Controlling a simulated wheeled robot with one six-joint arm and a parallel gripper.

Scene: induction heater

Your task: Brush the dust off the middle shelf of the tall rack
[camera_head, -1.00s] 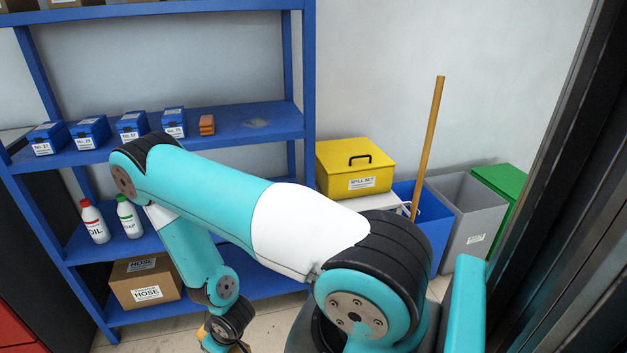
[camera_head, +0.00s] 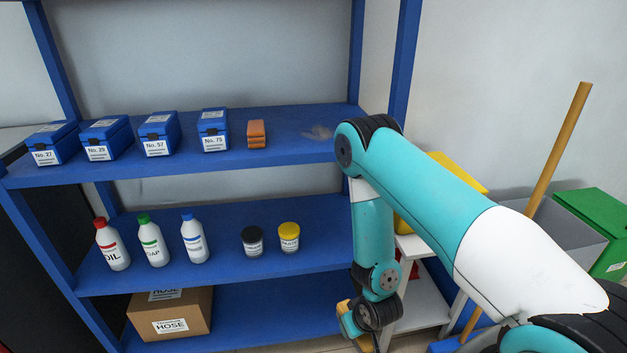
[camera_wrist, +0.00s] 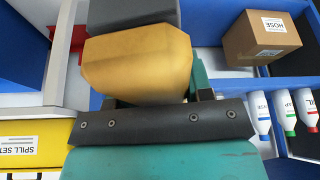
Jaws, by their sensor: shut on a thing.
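The tall blue rack has a faint pale dust patch (camera_head: 319,133) on the right part of its middle shelf (camera_head: 285,151). To the left of the patch are an orange stacked block (camera_head: 257,134) and several blue labelled boxes (camera_head: 214,130). My gripper (camera_wrist: 155,101) is shut on a yellow-tan block with a dark grey part at its far end, apparently the brush (camera_wrist: 138,62). In the head view my gripper hangs low, below the middle shelf and right of the jars, partly cut off by the lower edge. The brush is away from the dust.
Bottles (camera_head: 153,240) and two jars (camera_head: 289,238) stand on the shelf below, with a HOSE box (camera_head: 170,315) under them. At right are a yellow bin (camera_head: 455,170), a grey bin (camera_head: 575,235), a green bin (camera_head: 600,225) and a leaning wooden pole (camera_head: 560,145).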

